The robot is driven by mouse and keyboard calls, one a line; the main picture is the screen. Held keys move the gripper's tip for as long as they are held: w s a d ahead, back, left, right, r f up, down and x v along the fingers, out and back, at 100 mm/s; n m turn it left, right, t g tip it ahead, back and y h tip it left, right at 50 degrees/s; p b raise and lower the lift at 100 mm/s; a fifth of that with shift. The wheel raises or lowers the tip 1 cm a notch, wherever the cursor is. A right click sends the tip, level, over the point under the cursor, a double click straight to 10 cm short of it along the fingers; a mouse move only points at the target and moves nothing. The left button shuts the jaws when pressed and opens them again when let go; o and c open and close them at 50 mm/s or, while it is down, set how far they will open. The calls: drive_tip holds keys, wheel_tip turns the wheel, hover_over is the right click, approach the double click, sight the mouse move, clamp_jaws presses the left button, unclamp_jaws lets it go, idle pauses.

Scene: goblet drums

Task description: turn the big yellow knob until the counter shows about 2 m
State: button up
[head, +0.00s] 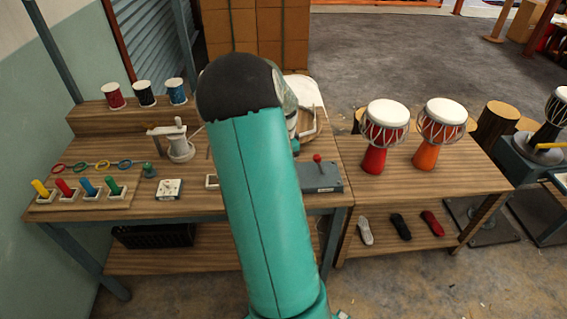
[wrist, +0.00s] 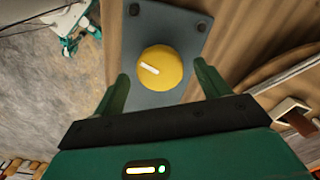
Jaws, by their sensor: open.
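The big yellow knob (wrist: 161,69) shows in the wrist view, round, with a white mark pointing to the upper left. It sits on a grey plate (wrist: 143,28) with dark bolts, on the wooden bench. My gripper (wrist: 160,84) is open, with one green finger on each side of the knob. I cannot tell whether the fingers touch it; a gap seems to show on both sides. In the head view my arm hides the knob and the gripper. No counter reading is legible in either view.
In the head view, a grey box with a red-topped lever (head: 320,177) stands on the bench right of my arm. Goblet drums (head: 384,135) stand on the right bench. Coloured pegs (head: 88,187), spools (head: 144,93) and a white device (head: 179,146) are on the left.

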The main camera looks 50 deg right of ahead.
wheel_tip(320, 180, up, 13)
idle(0.3)
drive_tip(key=shift+f, duration=0.1)
idle(0.4)
drive_tip(key=w+a+r+n+t, duration=0.1)
drive_tip(key=a+r+n, duration=0.25)
drive_tip(key=a, duration=0.45)
drive_tip(key=a+r+n+t, duration=0.15)
drive_tip(key=a+n, duration=0.25)
drive_tip(key=a, duration=0.4)
drive_tip(key=w+a+r+n+t, duration=0.1)
drive_tip(key=a+r+n, duration=0.25)
drive_tip(key=a, duration=0.45)
drive_tip(key=s+a+n+t, duration=0.1)
drive_tip(key=s+a+n, duration=0.4)
drive_tip(key=a, duration=0.3)
drive_tip(key=s+a+n+t, duration=0.1)
drive_tip(key=s+a+n, duration=0.3)
drive_tip(key=a, duration=0.5)
drive_tip(key=n, duration=0.2)
drive_tip(key=shift+s+a+f+n, duration=0.15)
drive_tip(key=shift+s+a+n, duration=0.1)
drive_tip(key=shift+s+n, duration=0.15)
drive_tip(key=shift+w, duration=0.1)
drive_tip(key=shift+c, duration=0.4)
